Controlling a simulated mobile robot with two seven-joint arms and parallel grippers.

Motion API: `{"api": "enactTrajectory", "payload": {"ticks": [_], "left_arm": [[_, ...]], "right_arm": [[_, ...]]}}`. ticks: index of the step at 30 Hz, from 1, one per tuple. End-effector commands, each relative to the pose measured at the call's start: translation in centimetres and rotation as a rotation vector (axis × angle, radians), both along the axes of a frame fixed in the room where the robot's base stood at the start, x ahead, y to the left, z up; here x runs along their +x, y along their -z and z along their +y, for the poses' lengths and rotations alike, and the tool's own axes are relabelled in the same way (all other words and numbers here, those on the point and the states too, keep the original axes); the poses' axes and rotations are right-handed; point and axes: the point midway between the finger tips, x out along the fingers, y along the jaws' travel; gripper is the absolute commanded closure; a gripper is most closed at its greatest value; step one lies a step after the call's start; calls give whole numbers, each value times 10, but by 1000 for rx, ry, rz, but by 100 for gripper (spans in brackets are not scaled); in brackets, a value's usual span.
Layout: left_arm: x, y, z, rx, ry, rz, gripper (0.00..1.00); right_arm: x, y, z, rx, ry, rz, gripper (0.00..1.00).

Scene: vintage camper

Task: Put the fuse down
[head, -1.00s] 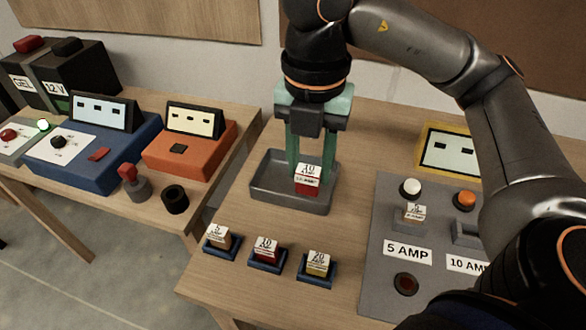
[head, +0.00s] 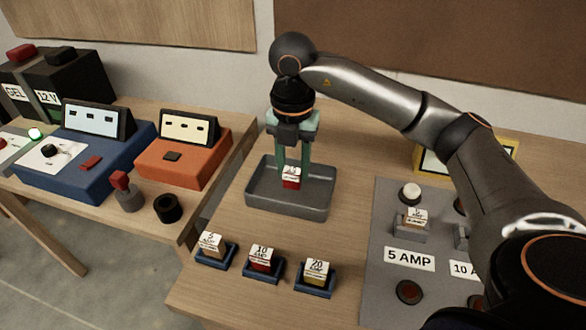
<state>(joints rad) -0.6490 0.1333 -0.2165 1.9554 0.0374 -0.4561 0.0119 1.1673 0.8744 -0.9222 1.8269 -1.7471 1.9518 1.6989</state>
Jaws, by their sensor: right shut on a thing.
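A red fuse with a white label (head: 291,182) is between the fingers of my right gripper (head: 291,172). The gripper points down and is shut on it. The fuse is inside the outline of the grey tray (head: 315,212), towards its back. I cannot tell whether the fuse touches the tray floor. My left gripper is not in view.
In front of the tray stand blue holders with a 5 amp fuse (head: 212,243), a 10 amp fuse (head: 262,257) and a 20 amp fuse (head: 315,271). A grey fuse panel (head: 385,230) is at the right. A black ring (head: 167,208) and orange box (head: 185,155) are left.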

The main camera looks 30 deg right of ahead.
Motion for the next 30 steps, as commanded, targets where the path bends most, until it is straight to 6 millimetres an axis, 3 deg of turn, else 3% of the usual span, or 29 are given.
{"api": "enactTrajectory", "payload": {"ticks": [13,14,15,21,30], "left_arm": [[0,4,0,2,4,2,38],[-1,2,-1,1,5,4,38],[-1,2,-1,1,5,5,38],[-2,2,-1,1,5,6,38],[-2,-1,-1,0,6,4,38]], "right_arm": [[0,12,0,0,-1,-1,100],[0,10,0,1,-1,-2,56],[0,10,0,1,-1,-2,51],[0,10,0,1,-1,-2,29],[0,6,0,1,0,-2,29]]}}
